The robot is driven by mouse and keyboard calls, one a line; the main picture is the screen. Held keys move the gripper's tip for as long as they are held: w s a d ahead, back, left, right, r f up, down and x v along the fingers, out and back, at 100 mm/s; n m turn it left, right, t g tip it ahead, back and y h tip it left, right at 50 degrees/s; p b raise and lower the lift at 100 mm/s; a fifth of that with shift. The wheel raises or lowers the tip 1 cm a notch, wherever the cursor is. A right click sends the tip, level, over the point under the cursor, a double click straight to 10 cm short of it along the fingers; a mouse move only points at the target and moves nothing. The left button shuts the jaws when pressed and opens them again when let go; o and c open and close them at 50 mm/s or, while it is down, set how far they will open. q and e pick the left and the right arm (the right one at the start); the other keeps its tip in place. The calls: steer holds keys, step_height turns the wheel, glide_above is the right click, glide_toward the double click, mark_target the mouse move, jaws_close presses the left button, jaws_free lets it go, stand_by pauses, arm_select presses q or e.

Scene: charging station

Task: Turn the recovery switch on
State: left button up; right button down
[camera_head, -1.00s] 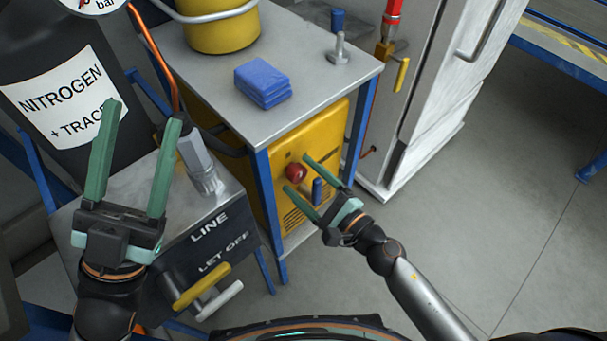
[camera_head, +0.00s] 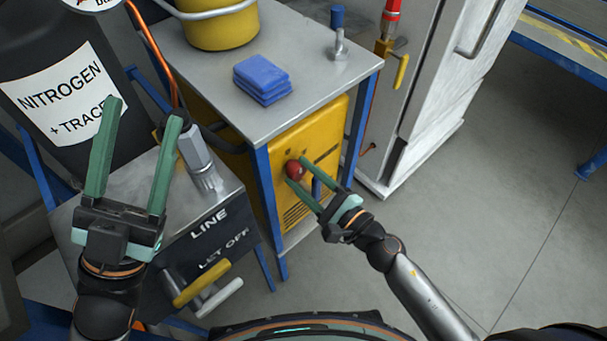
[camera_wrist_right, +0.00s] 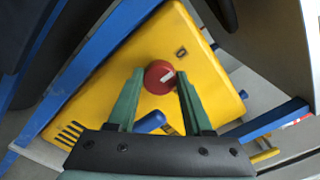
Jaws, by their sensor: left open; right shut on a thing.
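A round red knob (camera_head: 294,170) sits on the front of a yellow unit (camera_head: 332,120) under the bench. In the right wrist view the red knob (camera_wrist_right: 159,77) carries a short white mark, slanted up to the right. My right gripper (camera_head: 299,171) is shut on the knob, with one green finger on each side of it. The right wrist view shows the fingers (camera_wrist_right: 160,84) touching or nearly touching its sides. My left gripper (camera_head: 142,112) is open and empty at the left, in front of the nitrogen cylinder.
A blue handle (camera_wrist_right: 149,121) stands just beside the red knob, close to the fingers. Blue bench legs (camera_head: 268,215) flank the yellow unit. A grey LINE / LET OFF box (camera_head: 215,205) stands at left. The floor at right is clear.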

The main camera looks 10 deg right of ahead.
steer(key=shift+m, duration=0.3)
steer(key=m, duration=0.3)
steer(key=shift+m, duration=1.6)
steer(key=shift+w, duration=0.1)
steer(key=shift+c, duration=1.5)
jaws_free()
steer(key=shift+d, duration=0.1)
